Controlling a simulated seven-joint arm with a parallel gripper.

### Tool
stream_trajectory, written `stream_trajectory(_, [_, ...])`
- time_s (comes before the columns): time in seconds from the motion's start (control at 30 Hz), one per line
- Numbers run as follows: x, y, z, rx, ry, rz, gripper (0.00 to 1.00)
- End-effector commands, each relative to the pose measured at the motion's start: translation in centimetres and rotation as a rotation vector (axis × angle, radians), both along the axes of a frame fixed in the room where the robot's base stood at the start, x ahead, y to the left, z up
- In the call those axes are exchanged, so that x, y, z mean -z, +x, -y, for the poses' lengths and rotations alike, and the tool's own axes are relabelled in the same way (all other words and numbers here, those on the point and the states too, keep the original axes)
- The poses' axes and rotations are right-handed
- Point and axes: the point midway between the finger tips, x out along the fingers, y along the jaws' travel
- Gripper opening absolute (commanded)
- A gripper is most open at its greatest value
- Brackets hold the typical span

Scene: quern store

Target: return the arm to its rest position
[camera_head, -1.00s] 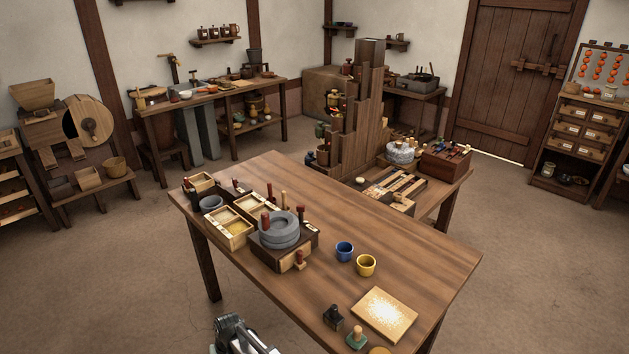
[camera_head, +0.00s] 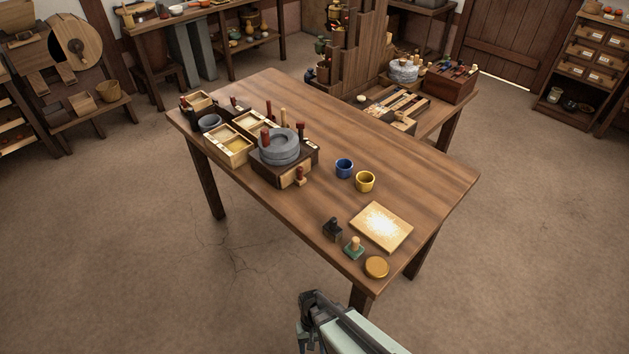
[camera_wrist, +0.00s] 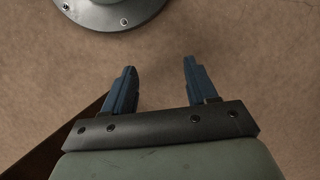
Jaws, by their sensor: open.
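My gripper shows in the wrist view (camera_wrist: 160,85), with its two blue-grey fingers spread apart and nothing between them. Bare floor lies beyond the fingertips. In the head view my arm's end (camera_head: 335,322) is at the bottom, in front of the near corner of the wooden table (camera_head: 290,115) and clear of the things on it. The fingertips are not clear to make out there.
On the table are a stone quern (camera_head: 279,146), a blue cup (camera_head: 344,168), a yellow cup (camera_head: 365,181), a board with pale powder (camera_head: 381,227), a dark stamp (camera_head: 332,229), a green-based stamp (camera_head: 353,248) and a round yellow lid (camera_head: 376,267). Open floor (camera_head: 180,290) lies at the left.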

Motion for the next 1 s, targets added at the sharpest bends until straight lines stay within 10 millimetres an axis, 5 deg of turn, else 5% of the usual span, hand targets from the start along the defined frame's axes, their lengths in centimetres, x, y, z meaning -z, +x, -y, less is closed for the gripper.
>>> stream_trajectory(0.5, [-2.0, -5.1, 13.2, 0.141, -0.080, -0.092, 0.57])
stream_trajectory(0.73, [-2.8, -7.7, 16.6, 0.185, -0.097, -0.130, 0.57])
stream_trajectory(1.0, [-3.5, -9.0, 17.9, 0.169, -0.079, -0.177, 0.57])
